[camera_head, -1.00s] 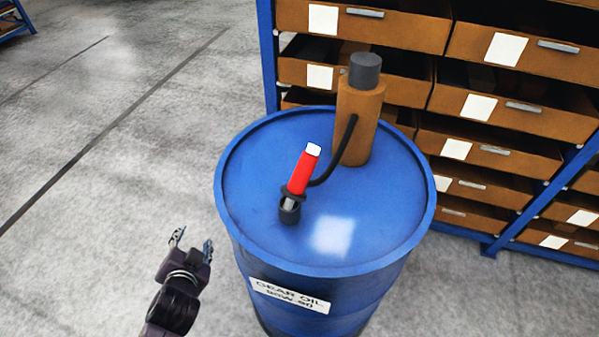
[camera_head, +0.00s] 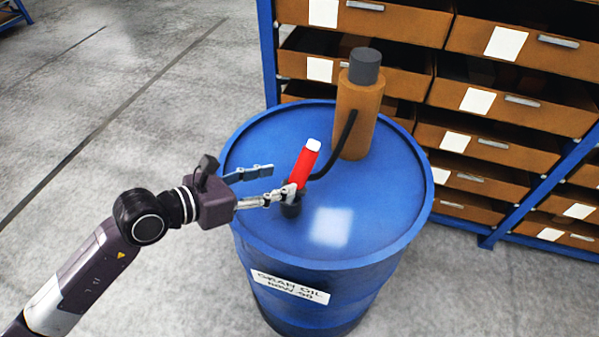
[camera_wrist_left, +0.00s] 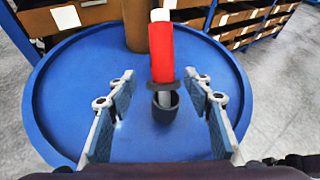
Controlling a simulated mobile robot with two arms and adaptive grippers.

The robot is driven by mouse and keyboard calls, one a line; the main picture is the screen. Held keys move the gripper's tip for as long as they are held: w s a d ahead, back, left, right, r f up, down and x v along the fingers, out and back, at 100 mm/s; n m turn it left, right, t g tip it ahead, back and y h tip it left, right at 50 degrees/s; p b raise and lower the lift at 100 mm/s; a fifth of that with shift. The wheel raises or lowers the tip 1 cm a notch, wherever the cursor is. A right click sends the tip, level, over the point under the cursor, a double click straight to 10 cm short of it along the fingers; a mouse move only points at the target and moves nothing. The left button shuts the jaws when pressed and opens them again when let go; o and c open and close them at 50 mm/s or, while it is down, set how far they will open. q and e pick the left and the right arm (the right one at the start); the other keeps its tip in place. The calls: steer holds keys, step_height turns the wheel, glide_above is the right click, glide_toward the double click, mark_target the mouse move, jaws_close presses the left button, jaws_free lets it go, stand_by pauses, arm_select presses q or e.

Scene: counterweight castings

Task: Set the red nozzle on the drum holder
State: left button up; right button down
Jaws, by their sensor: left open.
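The red nozzle (camera_head: 304,167) leans, tilted, at the dark cup-like drum holder (camera_head: 290,210) on the blue drum's top. In the left wrist view the nozzle (camera_wrist_left: 161,52) has a dark collar and a grey tip reaching down to the holder (camera_wrist_left: 165,108); I cannot tell how deep the tip sits. A black hose runs from the nozzle to the brown pump. My left gripper (camera_head: 283,180) is open and empty over the drum, reaching in from the left. In the left wrist view its fingers (camera_wrist_left: 162,84) stand apart, one on each side of the nozzle and holder. My right gripper is not in view.
The blue drum (camera_head: 328,260) carries a brown pump (camera_head: 354,118) with a grey cap behind the nozzle. A blue-framed rack with brown drawers (camera_head: 495,90) stands behind and to the right. The grey floor (camera_head: 130,90) at left is clear.

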mark_target(294, 176)
arm_select(q)
steer(key=p+x, duration=0.3)
steer(key=x, duration=0.3)
steer(key=shift+d+r, duration=0.15)
steer(key=shift+d, duration=0.15)
steer(key=shift+w+d+f, duration=0.25)
steer(key=shift+d+f, duration=0.05)
steer(key=shift+d, duration=0.05)
jaws_close()
steer(key=shift+r, duration=0.15)
